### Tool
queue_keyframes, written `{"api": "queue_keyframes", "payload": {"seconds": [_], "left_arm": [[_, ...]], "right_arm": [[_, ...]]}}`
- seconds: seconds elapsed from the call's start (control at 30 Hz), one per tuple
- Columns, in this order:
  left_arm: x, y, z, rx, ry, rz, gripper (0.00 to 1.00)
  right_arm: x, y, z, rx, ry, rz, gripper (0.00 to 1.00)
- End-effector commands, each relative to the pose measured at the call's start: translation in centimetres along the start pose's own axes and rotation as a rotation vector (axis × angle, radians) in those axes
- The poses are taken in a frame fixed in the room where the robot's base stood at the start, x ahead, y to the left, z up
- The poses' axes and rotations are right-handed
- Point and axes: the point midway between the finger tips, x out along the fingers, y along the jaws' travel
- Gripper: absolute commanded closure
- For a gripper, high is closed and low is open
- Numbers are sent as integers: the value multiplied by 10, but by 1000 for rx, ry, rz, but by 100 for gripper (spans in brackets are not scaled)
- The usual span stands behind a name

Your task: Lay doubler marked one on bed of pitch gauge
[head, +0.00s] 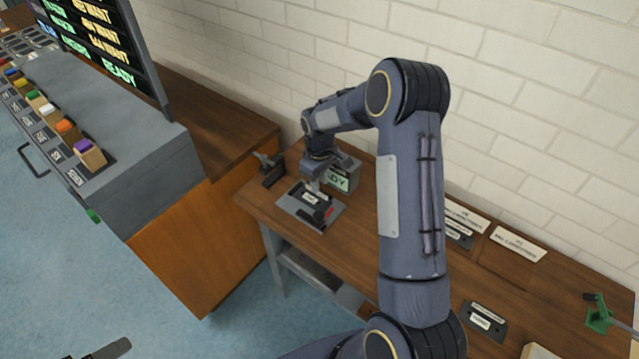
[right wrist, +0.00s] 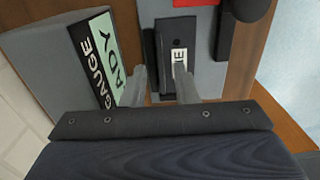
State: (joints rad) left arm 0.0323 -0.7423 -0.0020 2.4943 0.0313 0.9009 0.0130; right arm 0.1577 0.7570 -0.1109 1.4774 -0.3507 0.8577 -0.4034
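The pitch gauge (head: 329,222) is a grey plate on the wooden bench, with a red part and a dark knob; its grey display box (right wrist: 42,62) reads "GAUGE" and "ADY" in the right wrist view. A dark plate, the doubler (right wrist: 181,30), lies flat on the gauge in that view, with a hole and a white label ending in "NE". My right gripper (right wrist: 161,72) is over it, fingers apart. The right finger overlaps the label; the left finger is beyond the plate's left edge. Contact cannot be told. My left gripper is not identifiable in view.
A dark clamp-like fixture (head: 268,168) stands left of the gauge. White label cards (head: 518,244) and a dark plate (head: 483,322) lie on the right bench, near a green fixture (head: 598,313). A grey rack (head: 95,110) holds several colour-topped blocks at left. A brick wall stands behind.

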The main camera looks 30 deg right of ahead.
Motion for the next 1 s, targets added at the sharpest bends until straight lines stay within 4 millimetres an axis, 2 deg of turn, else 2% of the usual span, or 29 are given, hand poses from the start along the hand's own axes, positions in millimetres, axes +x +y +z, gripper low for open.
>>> {"api": "queue_keyframes", "payload": {"seconds": [0.3, 0.4, 0.57, 0.67, 0.77, 0.83, 0.9, 1.0], "left_arm": [[10, -5, 6, 0, -2, 0, 6], [11, -5, 6, 0, -2, 0, 6], [12, -5, 7, 0, -2, 0, 6], [12, -5, 7, 0, -2, 0, 6], [12, -5, 7, 0, -2, 0, 6], [12, -5, 7, 0, -2, 0, 6], [12, -5, 7, 0, -2, 0, 6], [12, -5, 7, 0, -2, 0, 6]], "right_arm": [[-70, 0, -1, -1, 5, 1, 73], [-86, 0, -1, -1, 3, 1, 73], [-102, -1, 0, 0, 2, 0, 73], [-116, -4, 6, 15, 20, -5, 73], [-141, -18, 25, 62, 73, -22, 73], [-163, -34, 46, 112, 127, -43, 73], [-184, -56, 72, 169, 188, -69, 73], [-204, -91, 111, 252, 277, -110, 73]]}}
